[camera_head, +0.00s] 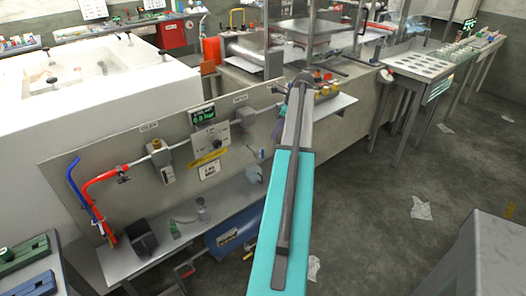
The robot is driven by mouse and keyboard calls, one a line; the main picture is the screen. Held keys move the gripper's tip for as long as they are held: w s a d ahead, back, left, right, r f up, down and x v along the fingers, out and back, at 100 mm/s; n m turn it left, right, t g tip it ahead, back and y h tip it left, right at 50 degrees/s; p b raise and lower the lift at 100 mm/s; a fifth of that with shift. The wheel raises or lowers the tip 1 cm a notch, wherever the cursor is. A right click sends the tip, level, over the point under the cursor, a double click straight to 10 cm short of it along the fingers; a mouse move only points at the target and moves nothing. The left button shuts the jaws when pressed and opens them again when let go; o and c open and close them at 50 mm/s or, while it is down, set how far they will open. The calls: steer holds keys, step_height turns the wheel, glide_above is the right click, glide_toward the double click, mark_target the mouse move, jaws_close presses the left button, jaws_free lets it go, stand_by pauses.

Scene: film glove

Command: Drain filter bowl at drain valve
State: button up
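A grey upright panel (105,172) carries a line of pneumatic parts. A grey block-shaped unit with a bowl-like lower part (164,172), which looks like the filter bowl, hangs on the line left of centre. A drain valve under it is too small to make out. A dark display (202,113) above reads about 0.0 bar in green. My arm reaches from the bottom centre up across the right end of the panel. Its far end (300,82) is small and dark, right of and apart from the bowl. Its fingers cannot be made out.
Red and blue hoses (72,180) bend at the panel's left end. A blue tank (235,232) lies beneath. The floor at right is open, with scattered paper (420,208).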

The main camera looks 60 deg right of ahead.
steer(key=shift+w+a+f, duration=0.1)
steer(key=shift+w, duration=0.1)
steer(key=shift+p+x, duration=1.25)
steer(key=shift+x, duration=5.55)
steer(key=shift+s+a, duration=0.1)
steer(key=shift+c, duration=0.4)
